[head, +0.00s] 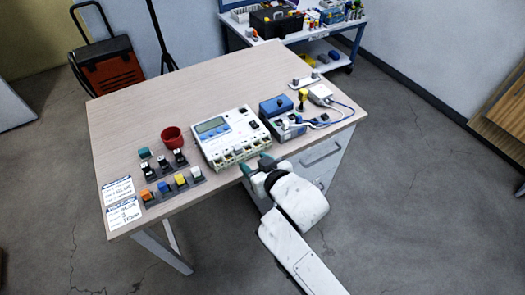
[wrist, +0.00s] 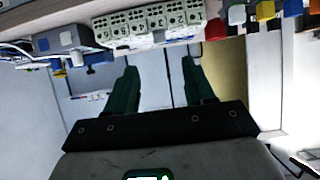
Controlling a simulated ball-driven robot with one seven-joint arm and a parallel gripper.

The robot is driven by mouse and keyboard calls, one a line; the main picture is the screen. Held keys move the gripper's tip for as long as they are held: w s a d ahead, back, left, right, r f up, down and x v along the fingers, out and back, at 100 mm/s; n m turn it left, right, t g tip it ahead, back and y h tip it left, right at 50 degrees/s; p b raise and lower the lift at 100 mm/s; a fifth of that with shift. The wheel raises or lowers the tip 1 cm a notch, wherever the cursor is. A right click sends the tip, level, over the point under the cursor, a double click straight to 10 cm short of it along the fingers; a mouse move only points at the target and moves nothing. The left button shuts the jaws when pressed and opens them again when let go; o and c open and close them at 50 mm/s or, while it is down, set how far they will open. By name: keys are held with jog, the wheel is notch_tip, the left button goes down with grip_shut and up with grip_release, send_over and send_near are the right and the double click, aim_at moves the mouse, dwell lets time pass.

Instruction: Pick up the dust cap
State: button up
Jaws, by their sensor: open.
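I cannot tell for sure which piece is the dust cap. Small coloured cap-like pieces stand at the table's front left: orange (head: 146,195), blue (head: 163,187), yellow (head: 180,180) and a whitish one (head: 196,172). A teal piece (head: 144,153) stands behind them. My gripper (head: 261,166) is at the table's front edge, by the meter box (head: 217,129). In the wrist view my gripper (wrist: 160,75) is open with nothing between its dark green fingers. The box's row of ports (wrist: 150,22) lies beyond the fingertips, and the yellow piece (wrist: 265,10) shows at upper right.
A red cup (head: 172,136) stands left of the meter box. Black connector pieces (head: 163,162) lie before it. A blue-grey unit (head: 276,108) with cables crowds the right side. Two labels (head: 122,213) lie front left. The table's back left is clear.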

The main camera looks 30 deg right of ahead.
send_near(238, 148)
jog(key=x, duration=0.2)
jog(key=shift+p+x, duration=0.5)
jog(key=shift+x, duration=2.5)
grip_shut()
